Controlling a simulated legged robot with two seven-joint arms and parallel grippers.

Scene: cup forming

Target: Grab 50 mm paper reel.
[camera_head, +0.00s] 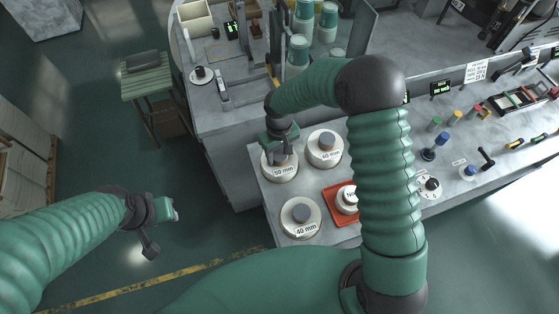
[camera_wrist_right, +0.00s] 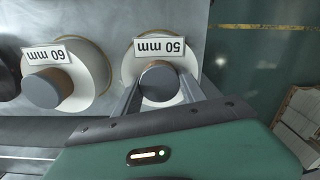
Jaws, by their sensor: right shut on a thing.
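The 50 mm paper reel (camera_head: 283,174) is a cream disc with a grey core and a "50 mm" label, on the grey table at its left edge. In the right wrist view the reel (camera_wrist_right: 189,60) lies under my right gripper (camera_wrist_right: 161,93), whose two fingers are closed around the grey core. In the head view my right gripper (camera_head: 282,152) reaches down over the reel and hides part of it. The reel appears to rest on the table. My left gripper (camera_head: 175,212) is over the floor at the left, away from the table; its finger gap is unclear.
The 60 mm reel (camera_head: 324,160) stands close to the right. The 40 mm reel (camera_head: 301,231) stands nearer. A red tray (camera_head: 340,223) with another small reel is partly behind my right arm. Machinery with green-and-white cups (camera_head: 299,54) stands behind.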

